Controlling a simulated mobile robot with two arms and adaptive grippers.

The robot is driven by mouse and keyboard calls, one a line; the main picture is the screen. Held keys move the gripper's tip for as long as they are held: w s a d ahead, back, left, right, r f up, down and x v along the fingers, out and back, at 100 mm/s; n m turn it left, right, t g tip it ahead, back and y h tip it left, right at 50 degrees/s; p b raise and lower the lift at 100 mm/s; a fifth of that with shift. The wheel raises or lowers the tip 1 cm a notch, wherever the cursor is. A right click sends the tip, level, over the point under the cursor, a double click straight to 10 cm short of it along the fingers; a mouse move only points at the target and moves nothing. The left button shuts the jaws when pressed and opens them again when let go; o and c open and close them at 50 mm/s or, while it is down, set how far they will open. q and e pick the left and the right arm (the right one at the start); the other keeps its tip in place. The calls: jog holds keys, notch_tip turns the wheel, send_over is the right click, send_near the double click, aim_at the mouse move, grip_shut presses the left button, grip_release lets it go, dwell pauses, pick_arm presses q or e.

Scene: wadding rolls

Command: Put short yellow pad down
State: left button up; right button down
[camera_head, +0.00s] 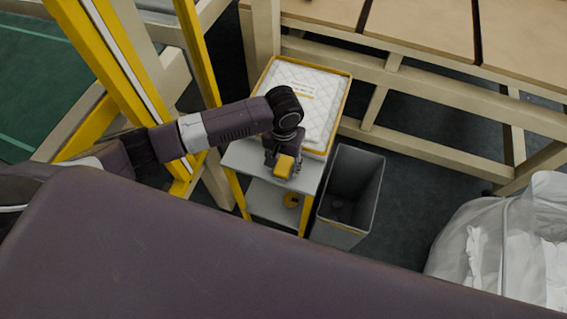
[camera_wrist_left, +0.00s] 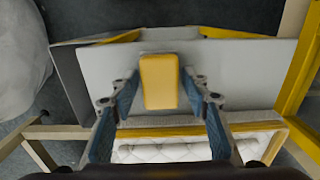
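The short yellow pad (camera_head: 284,166) is a small yellow block at the end of my left arm, over the top of a small grey table (camera_head: 242,158) with yellow legs. In the left wrist view the pad (camera_wrist_left: 159,82) lies between the two blue fingers of my left gripper (camera_wrist_left: 160,76). My right gripper is not in view.
A yellow-edged tray with white quilted wadding (camera_head: 318,95) sits just behind the pad. A grey open bin (camera_head: 372,190) stands right of the table. A yellow item (camera_head: 291,200) lies on the lower shelf. A white bag (camera_head: 490,245) is at right; a wooden bench (camera_head: 420,85) is behind.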

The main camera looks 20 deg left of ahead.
aim_at(284, 166)
pick_arm(q)
jog(key=shift+o, duration=0.7)
jog(key=shift+r, duration=0.1)
jog(key=shift+r, duration=0.25)
notch_tip(284, 166, up, 12)
jog(key=shift+f, duration=0.15)
jog(key=shift+d+f, duration=0.1)
